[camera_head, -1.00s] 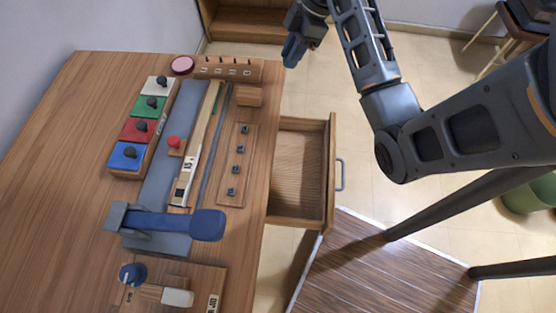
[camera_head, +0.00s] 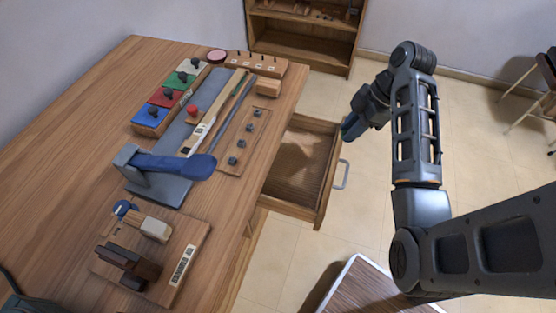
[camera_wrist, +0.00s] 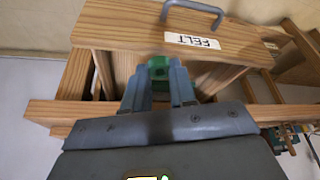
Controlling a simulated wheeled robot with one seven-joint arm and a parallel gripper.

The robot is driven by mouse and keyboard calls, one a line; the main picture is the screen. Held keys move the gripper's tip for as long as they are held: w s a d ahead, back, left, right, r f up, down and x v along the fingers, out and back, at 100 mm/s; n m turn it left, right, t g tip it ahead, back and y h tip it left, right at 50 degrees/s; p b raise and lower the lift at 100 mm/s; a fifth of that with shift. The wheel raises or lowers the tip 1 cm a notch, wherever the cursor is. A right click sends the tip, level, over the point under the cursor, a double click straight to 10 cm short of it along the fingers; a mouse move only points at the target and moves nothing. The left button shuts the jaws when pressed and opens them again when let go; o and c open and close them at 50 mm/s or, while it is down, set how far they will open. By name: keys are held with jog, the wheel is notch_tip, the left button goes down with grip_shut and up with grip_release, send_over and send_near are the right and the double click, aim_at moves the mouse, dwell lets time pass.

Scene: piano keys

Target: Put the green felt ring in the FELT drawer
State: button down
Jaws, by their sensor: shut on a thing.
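The green felt ring (camera_wrist: 158,66) is held between the fingertips of my gripper (camera_wrist: 159,84) in the wrist view; the fingers hide part of it. The FELT drawer (camera_wrist: 120,38) shows there with its white FELT label and a grey handle. In the head view the open drawer (camera_head: 326,187) sticks out from the table's right side. My gripper (camera_head: 350,126) is at the drawer's far front corner, above the rim as far as I can tell. A shadow falls on the drawer floor.
The wooden table (camera_head: 65,150) carries a coloured block row (camera_head: 169,100), a blue lever (camera_head: 175,165) and a peg strip (camera_head: 243,143). A wooden shelf (camera_head: 305,42) stands at the back.

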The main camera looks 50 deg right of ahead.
send_over(298, 167)
jog(key=s+d, duration=0.1)
notch_tip(298, 167, down, 7)
jog(key=shift+s+r, duration=0.15)
jog(key=shift+r, duration=0.05)
jog(key=shift+f, duration=2.1)
jog(key=shift+f, duration=0.1)
jog(key=c, duration=0.9)
grip_release()
jog(key=v, duration=1.2)
jog(key=shift+p, duration=0.4)
